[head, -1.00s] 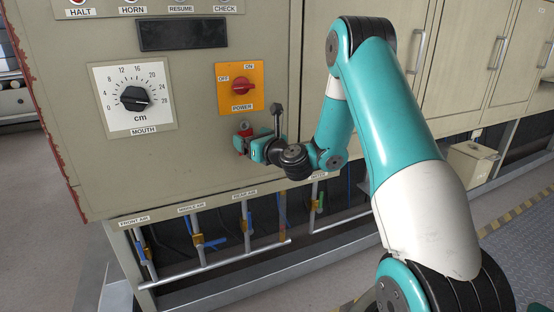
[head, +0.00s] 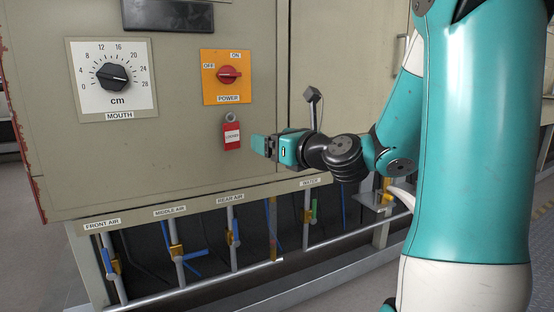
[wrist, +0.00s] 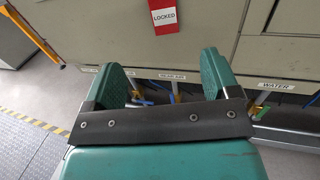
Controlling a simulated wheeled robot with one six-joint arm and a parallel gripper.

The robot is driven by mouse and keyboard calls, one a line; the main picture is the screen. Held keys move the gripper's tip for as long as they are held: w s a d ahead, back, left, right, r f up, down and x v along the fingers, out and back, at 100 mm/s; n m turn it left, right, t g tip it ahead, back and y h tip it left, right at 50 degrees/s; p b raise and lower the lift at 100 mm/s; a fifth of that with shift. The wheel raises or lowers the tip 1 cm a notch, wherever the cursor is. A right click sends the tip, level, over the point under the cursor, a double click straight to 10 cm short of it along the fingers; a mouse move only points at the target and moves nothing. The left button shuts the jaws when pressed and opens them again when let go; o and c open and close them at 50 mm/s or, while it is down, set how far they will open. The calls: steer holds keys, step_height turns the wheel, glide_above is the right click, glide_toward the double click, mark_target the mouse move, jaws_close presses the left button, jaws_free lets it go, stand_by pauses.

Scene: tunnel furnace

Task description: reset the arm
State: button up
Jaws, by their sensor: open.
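My gripper (head: 264,145) is open and empty in front of the beige furnace panel (head: 150,160). In the wrist view its two teal fingers (wrist: 162,70) stand wide apart with nothing between them. In the head view it is just right of and a little below a red tag (head: 231,136), apart from it in the picture. The tag hangs from a grey ring (head: 230,117) below the power switch. In the wrist view the tag (wrist: 164,16) reads LOCKED and lies beyond the fingertips. My arm bends in from the right.
An orange power switch plate (head: 227,77) and a mouth dial (head: 112,78) are on the panel. Below its lower edge run several air and water pipes with valves, such as the rear air valve (head: 233,238). Open floor (wrist: 40,120) shows at left in the wrist view.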

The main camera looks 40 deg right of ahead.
steer(key=shift+s, duration=0.35)
